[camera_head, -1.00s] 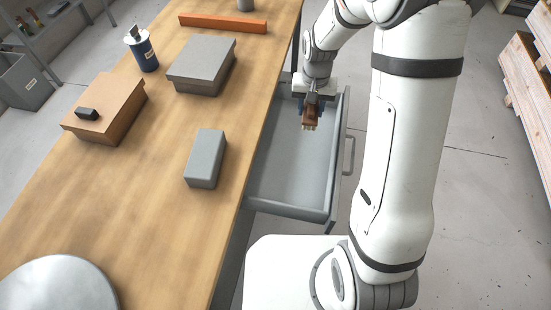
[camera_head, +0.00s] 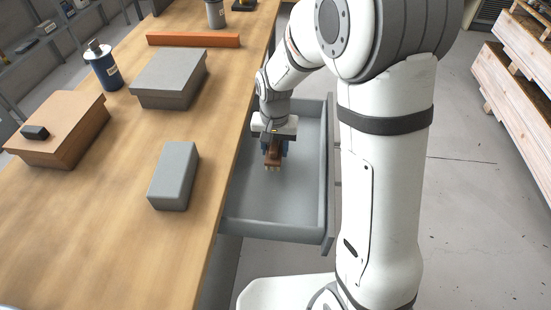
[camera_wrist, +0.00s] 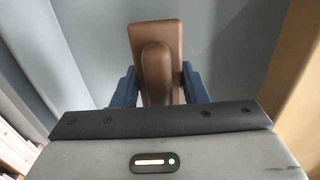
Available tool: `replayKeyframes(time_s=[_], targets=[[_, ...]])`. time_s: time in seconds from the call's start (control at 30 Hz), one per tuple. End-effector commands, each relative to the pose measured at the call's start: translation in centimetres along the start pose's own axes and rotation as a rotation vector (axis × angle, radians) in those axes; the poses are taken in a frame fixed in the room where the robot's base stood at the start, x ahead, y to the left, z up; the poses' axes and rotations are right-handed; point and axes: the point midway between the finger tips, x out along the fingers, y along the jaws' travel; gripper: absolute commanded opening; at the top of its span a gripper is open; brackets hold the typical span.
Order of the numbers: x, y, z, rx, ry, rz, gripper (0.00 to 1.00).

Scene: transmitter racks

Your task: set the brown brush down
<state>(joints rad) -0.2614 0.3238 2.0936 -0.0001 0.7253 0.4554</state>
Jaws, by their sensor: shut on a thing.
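The brown brush (camera_head: 272,156) is in my gripper (camera_head: 273,150), with its pale bristle end pointing down. In the wrist view the brush (camera_wrist: 155,52) sits between the two blue fingers of my gripper (camera_wrist: 158,85), which are shut on it. My gripper and the brush are over the open grey drawer (camera_head: 275,220), near its table side. The drawer's floor around the brush looks empty. I cannot tell whether the bristles touch the drawer floor.
The wooden table (camera_head: 115,230) lies left of the drawer. On it are a grey block (camera_head: 174,175), a grey box (camera_head: 170,78), a brown box (camera_head: 62,130) with a small black item (camera_head: 35,132), a blue can (camera_head: 103,66) and an orange bar (camera_head: 193,40). Wooden crates (camera_head: 520,80) stand far right.

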Motion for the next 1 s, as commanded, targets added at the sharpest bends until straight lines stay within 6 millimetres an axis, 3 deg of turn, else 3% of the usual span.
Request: replayKeyframes(time_s=[0.3, 0.7, 0.73, 1.0], targets=[[3.8, 0.0, 0.0, -0.001, -0.001, 0.000, 0.15], [4.3, -0.1, 0.0, -0.001, 0.001, 0.000, 0.15], [4.2, -0.1, 0.0, -0.002, 0.001, -0.001, 0.42], [4.2, -0.1, 0.0, -0.002, 0.001, 0.000, 0.61]])
